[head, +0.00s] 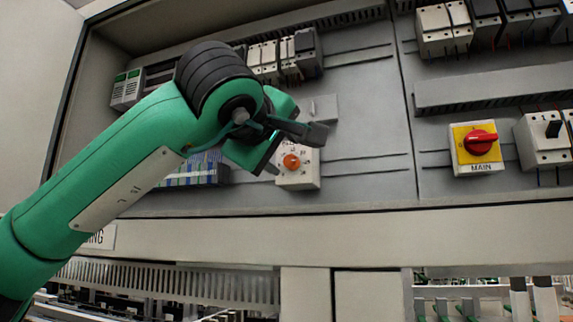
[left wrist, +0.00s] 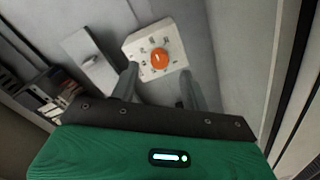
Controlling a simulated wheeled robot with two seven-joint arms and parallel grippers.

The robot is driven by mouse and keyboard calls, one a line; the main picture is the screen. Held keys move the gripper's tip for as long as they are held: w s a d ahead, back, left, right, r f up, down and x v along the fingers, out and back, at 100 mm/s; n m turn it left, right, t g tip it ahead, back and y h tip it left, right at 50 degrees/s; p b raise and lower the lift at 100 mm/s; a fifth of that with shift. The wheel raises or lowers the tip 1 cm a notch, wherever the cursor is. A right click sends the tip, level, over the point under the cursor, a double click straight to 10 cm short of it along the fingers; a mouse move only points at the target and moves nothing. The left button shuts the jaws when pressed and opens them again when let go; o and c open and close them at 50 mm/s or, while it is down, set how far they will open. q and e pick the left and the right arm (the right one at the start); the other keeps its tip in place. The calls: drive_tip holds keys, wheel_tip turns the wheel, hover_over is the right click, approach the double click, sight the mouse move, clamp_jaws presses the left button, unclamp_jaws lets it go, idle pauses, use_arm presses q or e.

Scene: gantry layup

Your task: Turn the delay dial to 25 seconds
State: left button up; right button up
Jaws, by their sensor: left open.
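The delay dial is an orange-red round knob (head: 291,161) on a small white box (head: 300,180) fixed to the grey back panel of the cabinet. In the left wrist view the knob (left wrist: 160,59) and its white scale face (left wrist: 139,47) show clearly, with small marks around it too blurred to read. My left gripper (head: 298,150) is open in front of the dial box. In the left wrist view its two fingers (left wrist: 159,88) point toward the box, one to each side and apart from the knob. In the head view the gripper covers the upper part of the box.
A red rotary switch (head: 481,142) on a yellow plate labelled MAIN is to the right. A grey plate (head: 320,108) sits just above the dial box. Terminal blocks (head: 200,172) are at left, and breakers line the top.

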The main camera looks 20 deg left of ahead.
use_arm(q)
drive_tip(key=s+b, duration=0.2)
drive_tip(key=s, duration=0.8)
drive_tip(key=shift+r, duration=0.15)
drive_tip(key=shift+w, duration=0.1)
